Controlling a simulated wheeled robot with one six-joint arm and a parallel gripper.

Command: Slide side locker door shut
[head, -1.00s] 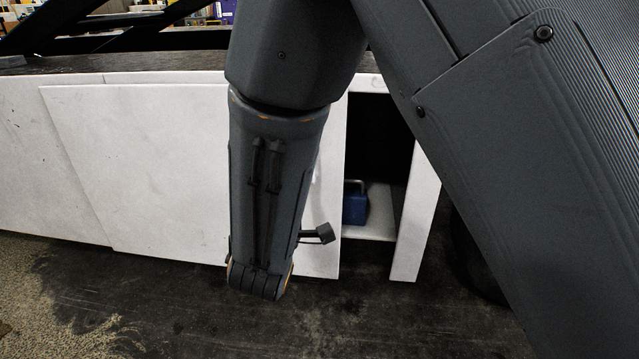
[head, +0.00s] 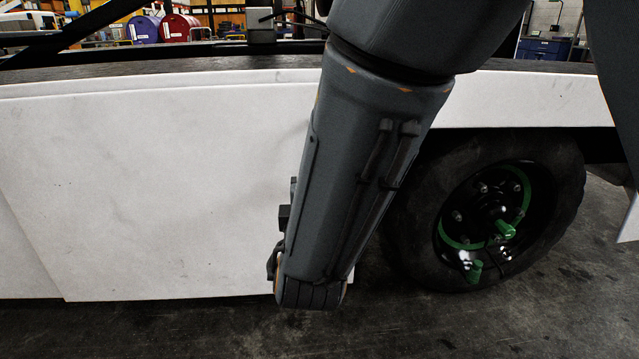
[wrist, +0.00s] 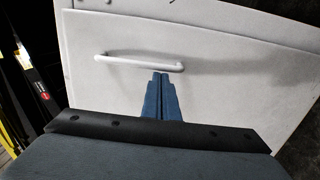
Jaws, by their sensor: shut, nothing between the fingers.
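The white locker door (head: 160,190) is a broad flat panel on the vehicle's side, left of my arm in the head view. Its right end is behind my arm, so any remaining gap is hidden. In the wrist view, the door (wrist: 230,60) carries a white bar handle (wrist: 125,61). My gripper (wrist: 160,76) is shut and empty, with its blue fingertips at the handle's lower edge, right of its middle. I cannot tell whether they touch it. In the head view my forearm hides the handle and fingers.
A black wheel (head: 410,225) with a green-marked hub stands just right of my arm. A white side rail (head: 540,100) runs above it. Dark floor (head: 180,330) lies clear in front.

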